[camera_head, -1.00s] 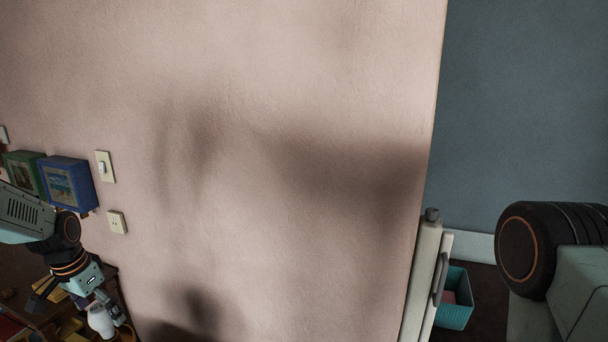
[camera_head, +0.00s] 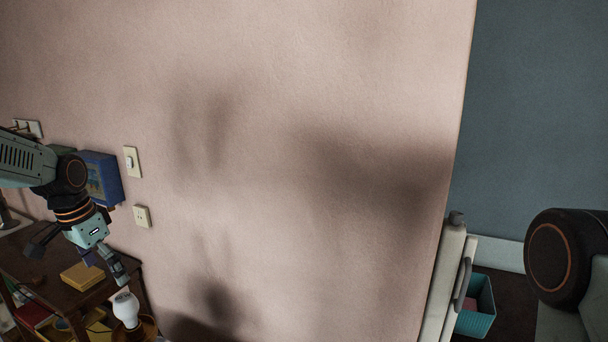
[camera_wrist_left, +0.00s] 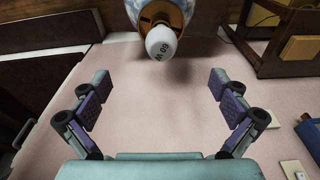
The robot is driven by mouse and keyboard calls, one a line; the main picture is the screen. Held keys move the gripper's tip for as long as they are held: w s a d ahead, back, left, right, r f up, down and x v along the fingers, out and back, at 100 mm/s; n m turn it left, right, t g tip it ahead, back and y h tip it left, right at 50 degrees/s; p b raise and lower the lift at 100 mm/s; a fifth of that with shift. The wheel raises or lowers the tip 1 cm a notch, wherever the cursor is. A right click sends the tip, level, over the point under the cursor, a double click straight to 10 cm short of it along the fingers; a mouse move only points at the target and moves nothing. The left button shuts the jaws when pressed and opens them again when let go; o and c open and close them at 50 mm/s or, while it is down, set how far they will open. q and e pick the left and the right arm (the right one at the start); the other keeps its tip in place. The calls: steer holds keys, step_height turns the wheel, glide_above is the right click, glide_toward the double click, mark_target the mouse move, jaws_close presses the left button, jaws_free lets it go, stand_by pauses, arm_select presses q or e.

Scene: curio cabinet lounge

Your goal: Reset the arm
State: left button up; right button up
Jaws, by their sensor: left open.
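My left gripper (camera_head: 104,264) is at the lower left of the head view, above the front of a dark wooden shelf unit. In the left wrist view its two fingers (camera_wrist_left: 160,88) are spread wide with nothing between them. A white bulb (camera_head: 126,308) stands upright on a round orange-brown base below the gripper, apart from the fingers. In the wrist view the bulb (camera_wrist_left: 162,42) shows beyond the fingertips, with "60 W" printed on its end. My right gripper is not in view.
The dark shelf unit (camera_head: 48,278) holds a yellow box (camera_head: 82,276) and other small items. A blue framed box (camera_head: 103,178), a switch (camera_head: 132,161) and a socket (camera_head: 142,216) are on the pink wall. A teal bin (camera_head: 478,312) stands at right beside a pale door edge.

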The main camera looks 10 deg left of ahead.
mark_target(123, 298)
arm_select(q)
steer(key=f, duration=0.3)
steer(key=w+f, duration=0.1)
steer(key=f, duration=0.6)
steer(key=shift+w+d, duration=0.2)
steer(key=shift+w, duration=0.05)
steer(key=shift+w+r+n+p, duration=0.15)
steer(key=shift+n+p, duration=0.6)
steer(key=shift+n, duration=0.45)
steer(key=n+y+p, duration=0.1)
steer(key=n+p, duration=0.1)
steer(key=n, duration=0.2)
steer(key=n+p, duration=0.1)
steer(key=n, duration=0.1)
steer(key=shift+n+p, duration=0.3)
steer(key=n, duration=0.2)
steer(key=shift+n+y+p, duration=0.4)
steer(key=n, duration=0.3)
steer(key=shift+g, duration=0.3)
steer(key=n, duration=0.3)
steer(key=shift+y, duration=0.3)
steer(key=n+g, duration=0.1)
steer(key=n, duration=0.5)
steer(key=shift+n, duration=0.4)
